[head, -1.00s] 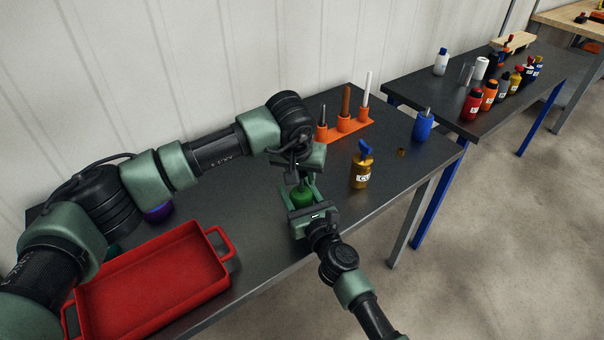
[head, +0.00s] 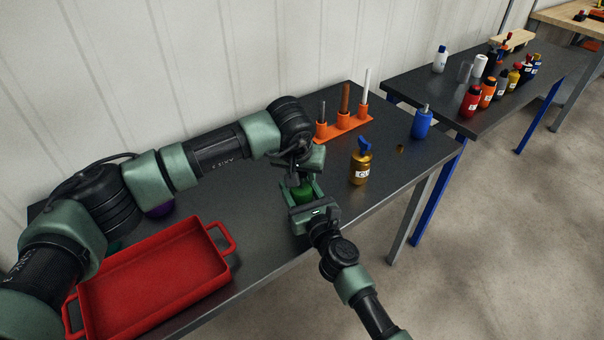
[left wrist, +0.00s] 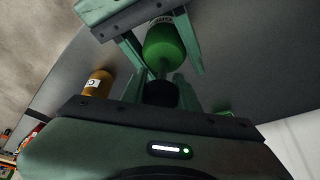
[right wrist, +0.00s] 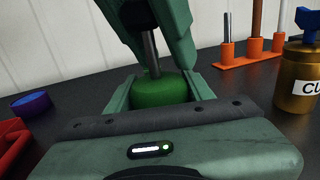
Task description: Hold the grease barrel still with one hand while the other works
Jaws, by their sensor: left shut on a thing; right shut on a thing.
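The green grease barrel (head: 303,194) stands upright near the table's front edge. My right gripper (right wrist: 160,92) is shut on it, one finger on each side. A grey rod (right wrist: 151,50) rises from its top towards my left gripper (head: 298,176). My left gripper is above the barrel, shut on a dark part (left wrist: 160,93) at the rod's upper end. The barrel also shows between the right fingers in the left wrist view (left wrist: 165,43). Its lower side is largely hidden by the right gripper.
A red tray (head: 222,233) lies to the left. A gold bottle with a blue top (head: 361,168) stands right of the grippers. An orange holder (head: 343,129) with upright rods and a blue bottle (head: 422,123) are farther back. A purple round thing (right wrist: 31,103) is left.

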